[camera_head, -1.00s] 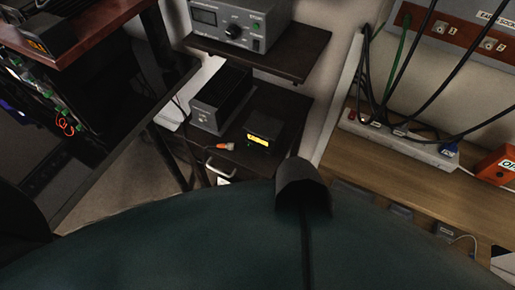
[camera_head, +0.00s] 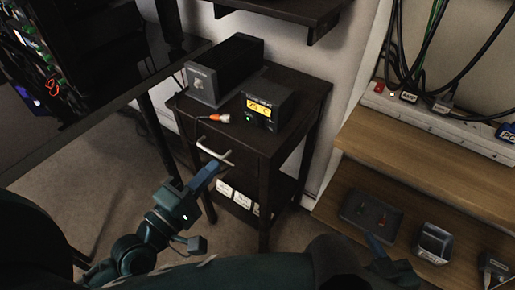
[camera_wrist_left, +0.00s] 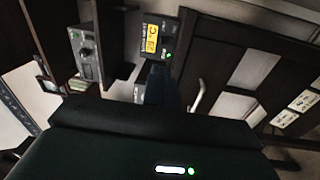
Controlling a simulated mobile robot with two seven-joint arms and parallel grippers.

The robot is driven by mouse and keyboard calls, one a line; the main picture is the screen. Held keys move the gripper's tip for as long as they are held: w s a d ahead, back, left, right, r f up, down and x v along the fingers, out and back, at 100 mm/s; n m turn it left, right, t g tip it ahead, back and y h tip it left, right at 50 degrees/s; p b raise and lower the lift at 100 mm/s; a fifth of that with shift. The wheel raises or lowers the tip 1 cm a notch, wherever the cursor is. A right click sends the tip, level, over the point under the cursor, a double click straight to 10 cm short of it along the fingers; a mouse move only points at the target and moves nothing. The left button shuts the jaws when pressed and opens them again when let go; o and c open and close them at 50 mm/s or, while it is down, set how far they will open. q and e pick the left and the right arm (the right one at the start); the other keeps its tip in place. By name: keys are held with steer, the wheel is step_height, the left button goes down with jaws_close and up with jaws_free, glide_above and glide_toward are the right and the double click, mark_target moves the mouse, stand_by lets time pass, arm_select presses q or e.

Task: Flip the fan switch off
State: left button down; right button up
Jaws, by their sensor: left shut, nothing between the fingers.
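No switch labelled fan can be made out. A small black box (camera_head: 267,104) with a lit yellow display and a green light stands on the dark cabinet; it also shows in the left wrist view (camera_wrist_left: 157,38). A larger dark box (camera_head: 226,69) with a grey front and a knob stands beside it, also in the left wrist view (camera_wrist_left: 86,52). My left gripper (camera_head: 212,170) is shut and empty, in front of the cabinet below the boxes. My right gripper (camera_head: 376,246) is low at the right by the wooden shelf; its finger opening is unclear.
The cabinet (camera_head: 255,146) has a metal drawer handle (camera_head: 214,152) near my left gripper. An orange-tipped cable (camera_head: 220,118) lies on its top. A dark shelf (camera_head: 285,8) hangs above. A power strip (camera_head: 440,120) and wooden shelves (camera_head: 420,180) stand at right. Floor is open at left.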

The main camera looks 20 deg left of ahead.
arm_select(q)
steer(key=shift+w+f+n+b, duration=0.15)
steer(key=shift+f+n+b, duration=0.3)
steer(key=shift+f, duration=0.2)
glide_toward(258, 120)
steer(key=x, duration=0.5)
steer(key=shift+w+d, duration=0.1)
steer(key=shift+x, duration=0.8)
